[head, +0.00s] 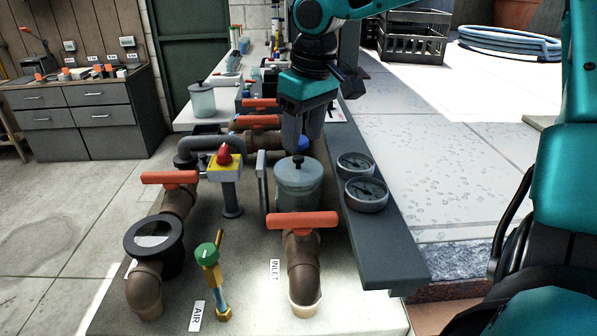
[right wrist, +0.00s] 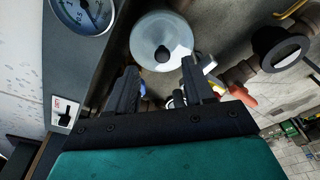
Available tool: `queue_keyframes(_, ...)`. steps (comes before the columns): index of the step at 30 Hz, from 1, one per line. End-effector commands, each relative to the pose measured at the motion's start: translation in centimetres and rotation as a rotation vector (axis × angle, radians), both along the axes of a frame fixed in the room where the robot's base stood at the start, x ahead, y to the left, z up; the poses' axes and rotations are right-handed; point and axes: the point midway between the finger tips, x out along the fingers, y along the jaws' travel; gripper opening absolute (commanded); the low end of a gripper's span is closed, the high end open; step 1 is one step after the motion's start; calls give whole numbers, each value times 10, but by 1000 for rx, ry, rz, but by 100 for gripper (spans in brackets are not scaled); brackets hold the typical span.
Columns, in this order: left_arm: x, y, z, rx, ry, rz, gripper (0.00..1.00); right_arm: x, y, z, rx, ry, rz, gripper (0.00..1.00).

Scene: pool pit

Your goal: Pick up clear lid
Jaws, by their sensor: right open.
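The clear lid (head: 290,168) sits on top of a pale translucent canister (head: 296,190) and has a black knob (head: 298,160) at its centre. In the right wrist view, the round lid (right wrist: 160,30) and its dark knob (right wrist: 162,53) show just beyond my fingertips. My right gripper (head: 303,143) is above the lid, pointing down, open and empty. In the right wrist view, its two fingers (right wrist: 159,68) stand apart, with the knob roughly centred between them and a little ahead. I cannot tell whether a finger touches the lid. My left gripper is not in view.
Two round gauges (head: 365,194) sit on a dark ledge right of the canister. An orange-handled inlet valve (head: 302,221) stands in front, and a red emergency button (head: 224,155) stands to the left. Pipes crowd behind. Another lidded canister (head: 202,99) is farther back.

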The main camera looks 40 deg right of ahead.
Motion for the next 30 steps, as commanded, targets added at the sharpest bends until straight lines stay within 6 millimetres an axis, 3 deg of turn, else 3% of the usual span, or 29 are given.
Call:
queue_keyframes(7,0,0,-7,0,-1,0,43,3,4,-38,-2,5,1,52)
queue_keyframes(17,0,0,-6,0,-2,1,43,4,4,-44,0,1,1,52)
queue_keyframes(30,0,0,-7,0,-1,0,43,4,4,-43,1,1,0,10)
